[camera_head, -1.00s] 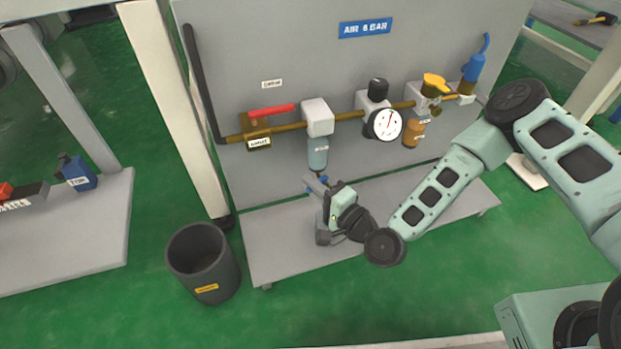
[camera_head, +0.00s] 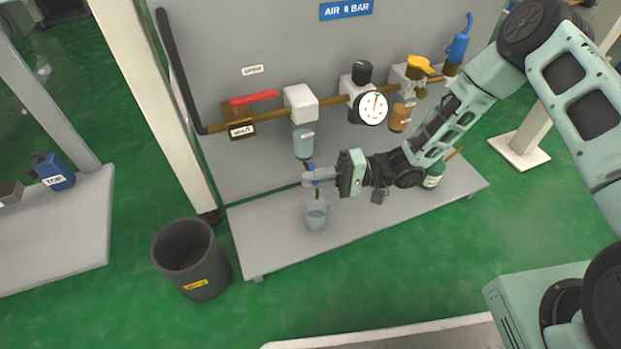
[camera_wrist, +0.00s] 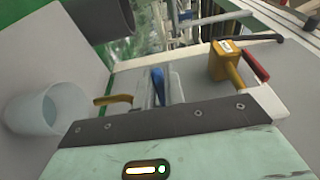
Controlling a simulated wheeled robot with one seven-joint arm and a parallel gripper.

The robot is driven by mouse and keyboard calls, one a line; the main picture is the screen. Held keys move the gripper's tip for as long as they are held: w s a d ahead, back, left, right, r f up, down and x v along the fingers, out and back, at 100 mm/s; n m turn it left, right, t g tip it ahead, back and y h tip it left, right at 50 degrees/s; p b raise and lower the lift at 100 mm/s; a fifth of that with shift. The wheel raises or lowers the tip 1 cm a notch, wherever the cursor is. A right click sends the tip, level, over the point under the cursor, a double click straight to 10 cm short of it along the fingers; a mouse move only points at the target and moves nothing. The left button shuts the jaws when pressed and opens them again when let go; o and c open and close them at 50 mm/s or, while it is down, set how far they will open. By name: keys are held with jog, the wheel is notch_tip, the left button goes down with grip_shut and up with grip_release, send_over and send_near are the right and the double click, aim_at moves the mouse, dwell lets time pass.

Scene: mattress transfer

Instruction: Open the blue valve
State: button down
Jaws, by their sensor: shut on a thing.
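The blue valve (camera_head: 310,168) is a small blue handle on a brass drain below the pale filter bowl (camera_head: 303,142). My gripper (camera_head: 308,179) reaches in from the right, roughly level, and is shut on the blue valve. In the wrist view the blue valve (camera_wrist: 157,84) shows as a blue strip between the pale fingers, and the brass spout (camera_wrist: 115,100) points left. The fingers hide part of the handle. A clear beaker (camera_head: 316,216) stands on the shelf below the drain; it also shows in the wrist view (camera_wrist: 48,110).
A red-handled brass valve (camera_head: 240,115), a gauge (camera_head: 371,108) and an amber bowl (camera_head: 400,117) sit along the pipe above. A dark bin (camera_head: 191,258) is on the floor to the left.

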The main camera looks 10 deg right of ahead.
jog(key=shift+d+f+n+g+h, duration=0.1)
jog(key=shift+d+n+g+h, duration=0.1)
jog(key=shift+n+g, duration=0.55)
jog(key=shift+d+n+g+h, duration=0.15)
jog(key=shift+n+g, duration=0.3)
jog(key=shift+g, duration=0.9)
jog(key=c, duration=1.5)
grip_release()
